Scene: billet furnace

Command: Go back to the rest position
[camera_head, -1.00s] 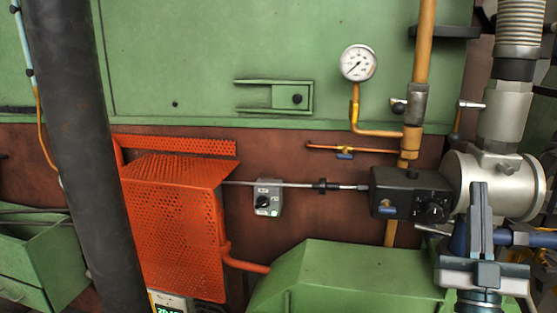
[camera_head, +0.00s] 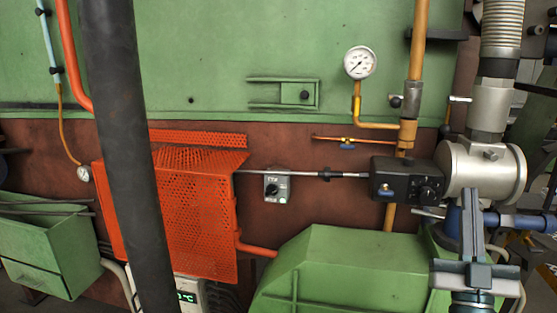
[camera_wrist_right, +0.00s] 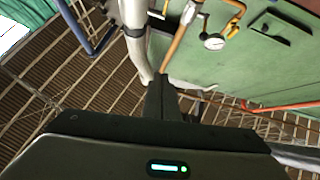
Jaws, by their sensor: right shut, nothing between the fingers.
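My right gripper (camera_head: 471,225) stands at the lower right of the head view, fingers pointing up and pressed together, with nothing between them. In the head view it overlaps the area just below the silver valve body (camera_head: 482,172); I cannot tell the distance between them. In the right wrist view the closed fingers (camera_wrist_right: 161,95) point up toward the roof and pipes, with nothing in them. My left gripper is not in view.
A black control box (camera_head: 400,180) with a knob sits left of the valve body. A green housing (camera_head: 345,265) lies below. An orange perforated guard (camera_head: 195,225), a dark vertical post (camera_head: 128,150), a green bin (camera_head: 45,245) and a pressure gauge (camera_head: 360,62) also show.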

